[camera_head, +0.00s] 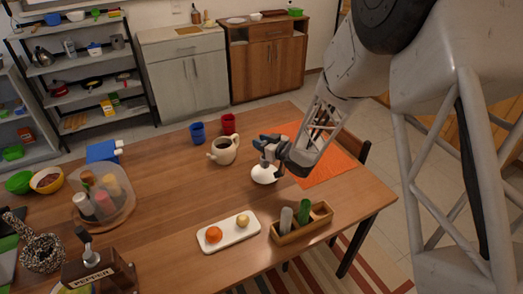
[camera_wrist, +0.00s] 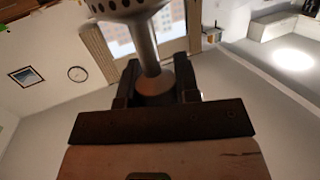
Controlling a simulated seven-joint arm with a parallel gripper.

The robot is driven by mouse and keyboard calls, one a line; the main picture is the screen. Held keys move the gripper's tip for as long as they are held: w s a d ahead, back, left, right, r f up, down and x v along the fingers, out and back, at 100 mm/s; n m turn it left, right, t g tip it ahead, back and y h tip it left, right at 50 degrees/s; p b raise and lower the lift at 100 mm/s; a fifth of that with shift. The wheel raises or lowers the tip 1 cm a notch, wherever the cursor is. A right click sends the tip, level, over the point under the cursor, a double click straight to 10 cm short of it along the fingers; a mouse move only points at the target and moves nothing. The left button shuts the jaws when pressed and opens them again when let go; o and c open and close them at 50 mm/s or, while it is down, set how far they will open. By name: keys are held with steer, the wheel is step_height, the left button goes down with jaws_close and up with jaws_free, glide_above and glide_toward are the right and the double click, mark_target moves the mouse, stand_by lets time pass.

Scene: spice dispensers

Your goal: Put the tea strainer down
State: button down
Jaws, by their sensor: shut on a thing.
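The tea strainer shows in the wrist view as a metal perforated bowl (camera_wrist: 125,8) with a thick shaft, cut off by the top edge. My gripper (camera_wrist: 155,88) is shut on the lower end of that shaft, one finger on each side. In the head view my gripper (camera_head: 275,150) is right of the middle of the table, just above a small white rounded piece (camera_head: 264,174). I cannot tell whether that white piece is part of the strainer or a separate dish, or whether it touches the gripper. The strainer's outline is mostly hidden there.
A cream teapot (camera_head: 224,150) stands left of my gripper, with blue (camera_head: 198,133) and red (camera_head: 228,124) cups behind. An orange mat (camera_head: 316,160) lies right. A white tray (camera_head: 229,232) with fruit and a wooden caddy (camera_head: 301,224) stand in front. Bare tabletop (camera_head: 170,185) lies left.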

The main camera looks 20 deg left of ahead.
steer(key=shift+f, duration=1.85)
steer(key=shift+f, duration=0.15)
steer(key=c, duration=0.8)
jaws_free()
steer(key=shift+c, duration=0.2)
steer(key=shift+r, duration=0.25)
steer(key=v, duration=1.2)
steer(key=shift+f, duration=0.1)
